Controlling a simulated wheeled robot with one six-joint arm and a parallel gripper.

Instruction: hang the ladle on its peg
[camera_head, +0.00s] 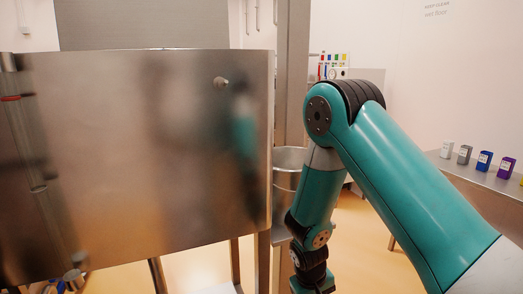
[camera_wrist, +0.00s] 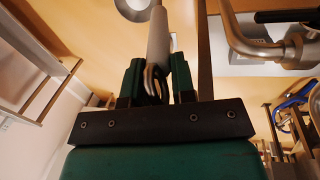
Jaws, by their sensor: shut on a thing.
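In the wrist view my gripper (camera_wrist: 156,70) has its two green fingers closed around the ladle (camera_wrist: 159,38). The ladle's pale handle runs away from the fingers toward the top of the picture. A dark metal loop or hook at its near end sits between the fingers. A round pale shape near the top edge may be its bowl; I cannot tell. In the head view a short peg (camera_head: 221,82) sticks out of the steel hopper wall, near its upper right, with nothing on it. My gripper and the ladle are out of the head view, below its bottom edge.
The steel hopper (camera_head: 120,150) fills the left of the head view. A steel post (camera_head: 291,70) and a metal vessel (camera_head: 288,160) stand behind my arm. A shelf (camera_head: 480,172) with several small coloured containers is at right. Metal pipework (camera_wrist: 250,40) shows in the wrist view.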

